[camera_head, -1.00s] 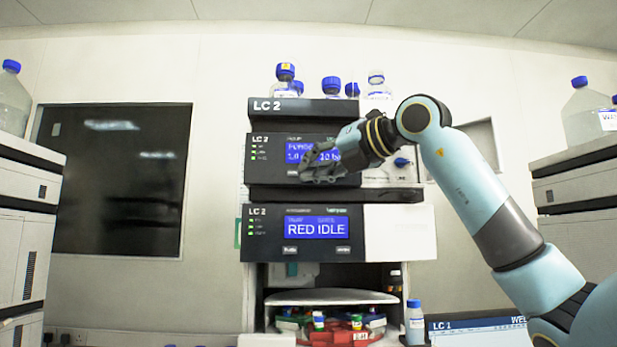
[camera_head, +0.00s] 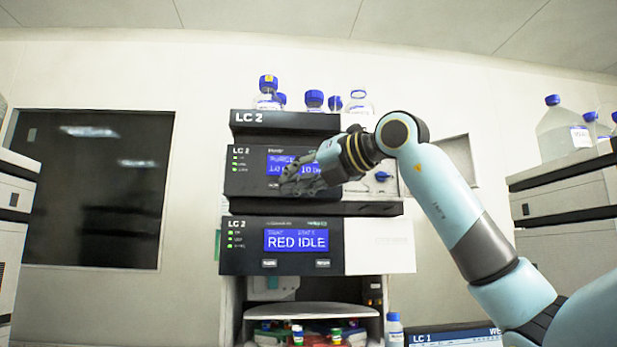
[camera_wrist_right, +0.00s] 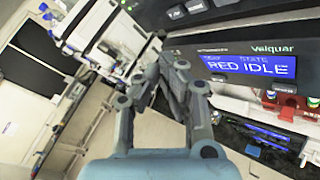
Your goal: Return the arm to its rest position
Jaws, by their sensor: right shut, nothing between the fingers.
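My right gripper (camera_head: 297,181) is in front of the upper LC 2 module (camera_head: 258,176), partly covering its blue screen. Its fingers are shut with nothing between them. It also shows in the right wrist view (camera_wrist_right: 172,62), with the lower LC 2 module (camera_wrist_right: 238,62) behind it to the right. That module's screen reads RED IDLE and also shows in the head view (camera_head: 296,240). My right arm comes in from the lower right, bent at the elbow. My left gripper is not in view.
Bottles with blue caps (camera_head: 314,101) stand on top of the LC 2 stack. Another stack (camera_head: 565,195) with bottles is at the right, and part of one (camera_head: 14,200) at the left. An open bay with coloured vials (camera_head: 298,333) is below. A small bottle (camera_head: 394,328) stands beside it.

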